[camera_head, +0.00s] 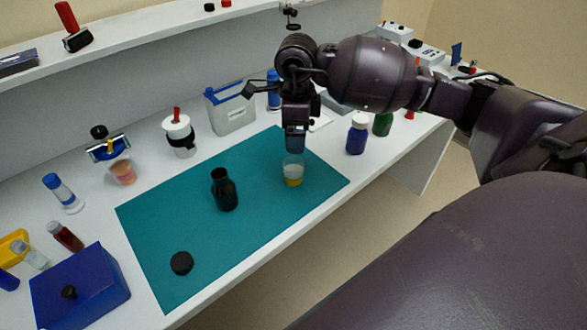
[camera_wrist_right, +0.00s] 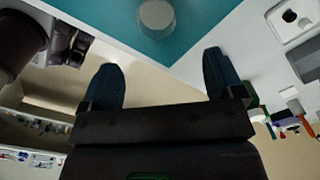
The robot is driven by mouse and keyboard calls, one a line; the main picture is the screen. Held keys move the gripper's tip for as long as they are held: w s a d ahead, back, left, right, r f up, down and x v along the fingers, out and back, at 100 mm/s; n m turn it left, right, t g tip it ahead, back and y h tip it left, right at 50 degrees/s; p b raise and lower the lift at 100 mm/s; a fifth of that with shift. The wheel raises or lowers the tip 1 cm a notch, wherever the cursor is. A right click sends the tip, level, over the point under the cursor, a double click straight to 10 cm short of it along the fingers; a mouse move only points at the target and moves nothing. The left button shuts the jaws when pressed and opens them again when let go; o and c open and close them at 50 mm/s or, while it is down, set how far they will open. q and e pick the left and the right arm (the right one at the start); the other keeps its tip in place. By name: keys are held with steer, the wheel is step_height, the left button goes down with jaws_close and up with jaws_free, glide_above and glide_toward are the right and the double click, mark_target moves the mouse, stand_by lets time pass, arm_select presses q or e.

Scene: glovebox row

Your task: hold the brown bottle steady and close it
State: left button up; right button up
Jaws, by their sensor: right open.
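The brown bottle (camera_head: 225,194) stands upright and uncapped on the teal mat (camera_head: 150,220) in the head view. A black cap (camera_head: 181,263) lies on the mat nearer the front, apart from the bottle. My right gripper (camera_head: 295,146) points down above a small clear cup with yellow contents (camera_head: 293,178), to the right of and behind the bottle. In the right wrist view its two fingers (camera_wrist_right: 162,70) are apart with nothing between them, and a round pale top (camera_wrist_right: 157,17), apparently of that cup, is beyond. My left gripper is not in view.
A blue box (camera_head: 85,290) and small vials stand at the front left. A white-capped blue bottle (camera_head: 357,135) is right of the mat. A white container with a blue rim (camera_head: 230,110) stands behind it. The mat around the brown bottle is clear.

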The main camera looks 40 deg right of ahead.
mark_target(294, 164)
step_height(294, 164, down, 5)
steer(key=shift+f, duration=0.1)
stand_by(0.4)
steer(key=f, duration=0.4)
steer(key=shift+a, duration=0.35)
steer(key=shift+f, duration=0.6)
steer(key=c, duration=1)
